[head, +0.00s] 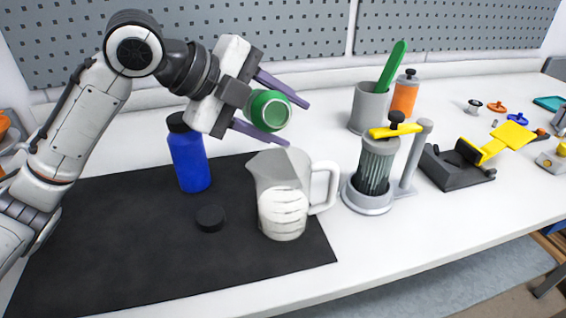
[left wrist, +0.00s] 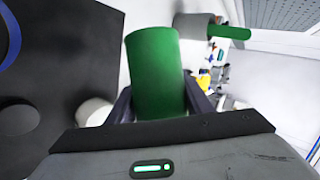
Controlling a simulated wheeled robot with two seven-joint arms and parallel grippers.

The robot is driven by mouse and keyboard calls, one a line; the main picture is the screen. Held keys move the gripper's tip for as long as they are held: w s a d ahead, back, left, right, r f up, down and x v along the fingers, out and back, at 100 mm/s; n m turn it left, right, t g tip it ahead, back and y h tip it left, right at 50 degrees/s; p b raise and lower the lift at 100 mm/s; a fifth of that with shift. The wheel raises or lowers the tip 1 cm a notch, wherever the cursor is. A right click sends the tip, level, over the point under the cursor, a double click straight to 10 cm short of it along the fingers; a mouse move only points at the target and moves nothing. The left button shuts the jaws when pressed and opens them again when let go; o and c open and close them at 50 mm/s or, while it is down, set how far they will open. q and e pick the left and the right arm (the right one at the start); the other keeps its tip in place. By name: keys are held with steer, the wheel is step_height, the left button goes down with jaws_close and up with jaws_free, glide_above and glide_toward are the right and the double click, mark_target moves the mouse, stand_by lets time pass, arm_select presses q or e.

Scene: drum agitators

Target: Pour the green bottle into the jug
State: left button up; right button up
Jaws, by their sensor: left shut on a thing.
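The green bottle (head: 269,110) is held in my left gripper (head: 284,118), whose two purple-grey fingers lie on either side of it. In the head view the bottle is tipped, its round end facing the camera. It also fills the middle of the left wrist view (left wrist: 155,72). The grey jug (head: 282,195) with a white handle stands upright on the black mat (head: 120,255), below the bottle and apart from it. I cannot tell whether anything is flowing. In the left wrist view only a pale part of the jug (left wrist: 93,110) shows. My right gripper is not in view.
A blue bottle (head: 189,158) and a black cap (head: 210,218) are on the mat left of the jug. A yellow-handled press (head: 374,170) stands close right of the jug. Behind are a grey cup (head: 368,108) with a green tool and an orange bottle (head: 404,96).

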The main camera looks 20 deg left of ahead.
arm_select(q)
steer(key=shift+b, duration=0.5)
steer(key=shift+s+d+r+m+t, duration=0.1)
steer(key=shift+r+m+t, duration=0.2)
steer(key=shift+t, duration=0.1)
stand_by(0.7)
steer(key=shift+y+p, duration=0.3)
steer(key=shift+s+d+r+m+t+p, duration=0.15)
steer(key=shift+r+m+t+p, duration=0.15)
steer(key=shift+r+m+t, duration=0.15)
stand_by(1.9)
